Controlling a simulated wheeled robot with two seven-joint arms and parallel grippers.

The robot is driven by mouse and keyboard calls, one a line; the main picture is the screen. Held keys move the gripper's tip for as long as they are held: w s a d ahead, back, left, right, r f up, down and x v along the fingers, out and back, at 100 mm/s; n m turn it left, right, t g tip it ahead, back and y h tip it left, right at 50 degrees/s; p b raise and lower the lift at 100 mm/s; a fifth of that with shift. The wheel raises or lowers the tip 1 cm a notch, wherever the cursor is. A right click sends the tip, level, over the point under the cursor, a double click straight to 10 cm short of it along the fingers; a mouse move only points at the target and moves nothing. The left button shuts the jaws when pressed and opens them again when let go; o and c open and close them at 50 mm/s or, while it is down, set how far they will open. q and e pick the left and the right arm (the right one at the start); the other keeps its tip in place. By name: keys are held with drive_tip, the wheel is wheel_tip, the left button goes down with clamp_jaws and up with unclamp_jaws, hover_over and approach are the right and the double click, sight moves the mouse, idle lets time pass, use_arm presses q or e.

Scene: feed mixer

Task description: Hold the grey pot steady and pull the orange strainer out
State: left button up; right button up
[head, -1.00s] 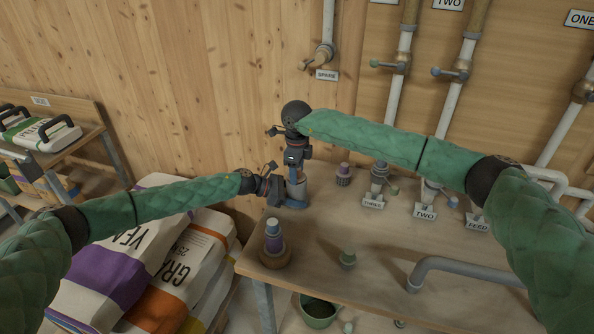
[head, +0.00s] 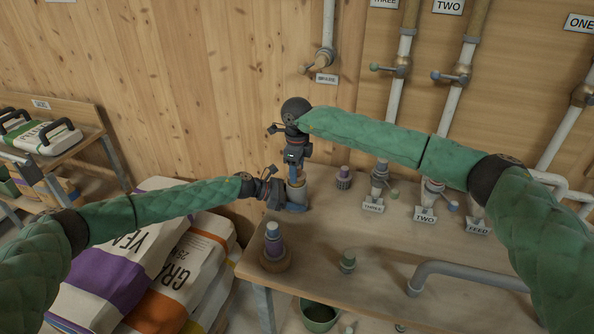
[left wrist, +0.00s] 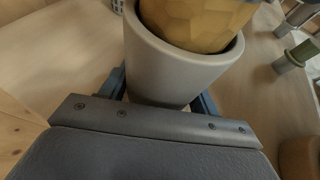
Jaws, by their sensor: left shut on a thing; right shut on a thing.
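The grey pot (head: 296,196) stands upright near the left end of the table, and its pale rim shows in the left wrist view (left wrist: 165,65). My left gripper (head: 295,206) is shut around the pot low on its wall, with one blue finger on each side. The orange strainer (left wrist: 198,22), a faceted ochre body, sits partly inside the pot, and a narrow band of it shows above the rim in the head view (head: 297,184). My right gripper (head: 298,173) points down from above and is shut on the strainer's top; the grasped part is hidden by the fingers.
Feed sacks (head: 185,260) lie left of the table. Pipes with valves line the back wall.

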use_arm(q)
drive_tip(key=shift+s+a+f, duration=0.15)
drive_tip(key=shift+s+f, duration=0.05)
drive_tip(key=shift+f, duration=0.4)
use_arm(e)
drive_tip(key=shift+r, duration=2.4)
use_arm(q)
drive_tip(key=o, duration=1.1)
drive_tip(key=shift+o, duration=1)
drive_tip(key=shift+w+r, duration=0.15)
drive_tip(key=shift+r, duration=0.05)
